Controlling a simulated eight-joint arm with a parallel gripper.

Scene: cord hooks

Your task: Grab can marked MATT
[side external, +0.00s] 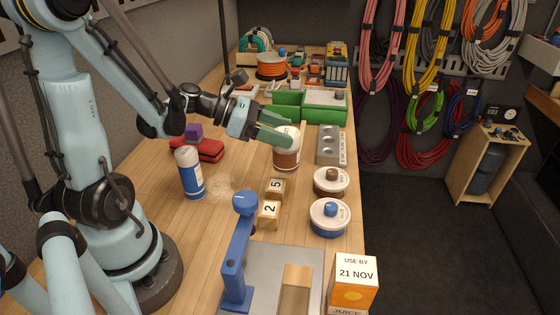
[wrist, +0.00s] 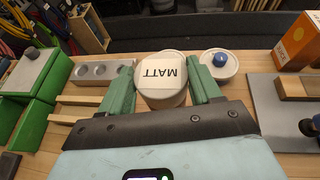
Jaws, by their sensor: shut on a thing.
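The can marked MATT (wrist: 163,71) has a pale lid with the word MATT, upside down in the wrist view. In the side view the can (side external: 287,155) is brown with a pale upper part and stands upright on the bench. My gripper (side external: 281,137) has its green fingers at the upper part of the can. In the wrist view the fingers (wrist: 163,88) lie on either side of it and are shut on it. I cannot tell whether the can is lifted off the bench.
Beside the can stand a grey block with holes (side external: 329,145) and a brown-knobbed lidded pot (side external: 331,183). A juice carton (side external: 354,283) stands in front.

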